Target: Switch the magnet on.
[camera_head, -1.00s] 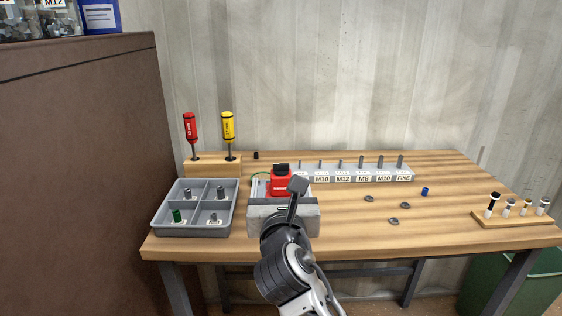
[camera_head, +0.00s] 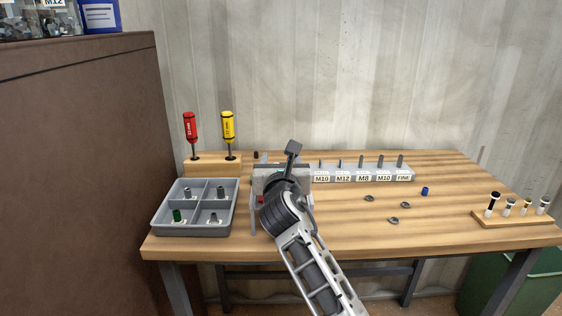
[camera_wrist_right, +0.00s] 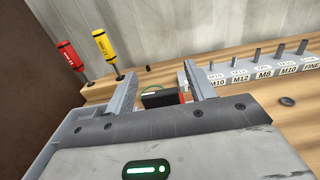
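The magnet is a red block with a black knob on top. In the head view my right gripper hides nearly all of it, and only a small red patch (camera_head: 260,199) shows. In the right wrist view the black knob (camera_wrist_right: 158,98) and a strip of the red body (camera_wrist_right: 183,98) show between the two fingers. My right gripper (camera_head: 279,166) is open over the magnet; its fingers (camera_wrist_right: 160,86) stand apart on either side of the knob. I cannot tell whether they touch it. The knob's switch setting is not readable. My left gripper is out of view.
A grey divided tray (camera_head: 237,205) stands left of the magnet. A wooden stand (camera_head: 205,168) with red and yellow screwdrivers is behind the tray. A labelled grey pin rack (camera_head: 350,179) is close on the right.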

